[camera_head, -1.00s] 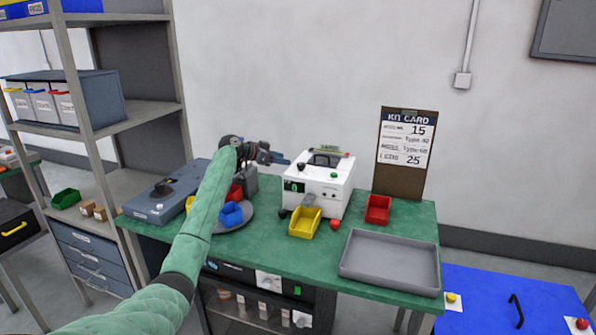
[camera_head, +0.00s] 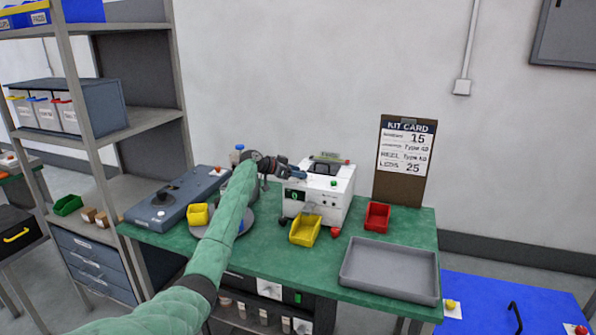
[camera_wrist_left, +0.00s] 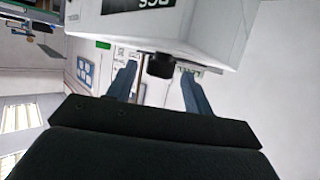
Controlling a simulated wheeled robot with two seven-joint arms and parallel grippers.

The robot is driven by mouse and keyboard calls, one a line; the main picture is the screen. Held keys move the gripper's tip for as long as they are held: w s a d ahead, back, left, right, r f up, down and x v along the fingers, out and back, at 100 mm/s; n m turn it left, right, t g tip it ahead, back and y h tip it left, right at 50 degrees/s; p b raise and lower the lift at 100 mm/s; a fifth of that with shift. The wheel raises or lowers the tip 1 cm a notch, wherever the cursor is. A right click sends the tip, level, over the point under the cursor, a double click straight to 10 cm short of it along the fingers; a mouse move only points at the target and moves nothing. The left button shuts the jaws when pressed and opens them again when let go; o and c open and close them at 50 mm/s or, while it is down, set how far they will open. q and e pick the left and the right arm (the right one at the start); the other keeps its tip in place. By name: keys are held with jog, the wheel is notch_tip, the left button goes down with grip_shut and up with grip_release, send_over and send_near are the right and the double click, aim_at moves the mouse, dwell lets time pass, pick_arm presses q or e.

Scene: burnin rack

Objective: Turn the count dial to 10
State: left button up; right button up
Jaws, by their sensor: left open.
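A white machine (camera_head: 324,193) with a small dark display showing green (camera_head: 294,196) stands on the green bench. My left gripper (camera_head: 300,174) is at the upper left of its front, its fingers pointing right. In the left wrist view a black round knob (camera_wrist_left: 159,65), apparently the dial, sticks out from the white machine (camera_wrist_left: 190,30). The open blue fingers of my left gripper (camera_wrist_left: 158,84) stand on either side of it, with gaps visible. In the head view the knob is hidden by the gripper. The dial's setting cannot be read. My right gripper is not in view.
A yellow bin (camera_head: 305,230) sits before the machine, a red bin (camera_head: 377,216) and grey tray (camera_head: 390,270) to its right. A kit card (camera_head: 404,160) stands behind. A blue-grey device (camera_head: 178,199) and another yellow bin (camera_head: 197,214) are left of my arm.

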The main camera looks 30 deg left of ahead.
pick_arm(q)
jog(key=shift+w+d+f, duration=0.1)
jog(key=shift+w+d, duration=0.05)
jog(key=shift+w, duration=0.05)
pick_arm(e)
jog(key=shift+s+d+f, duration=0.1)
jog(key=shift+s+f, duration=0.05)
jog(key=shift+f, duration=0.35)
pick_arm(q)
jog(key=c, duration=1)
jog(key=shift+o, duration=0.2)
jog(key=shift+y, duration=0.3)
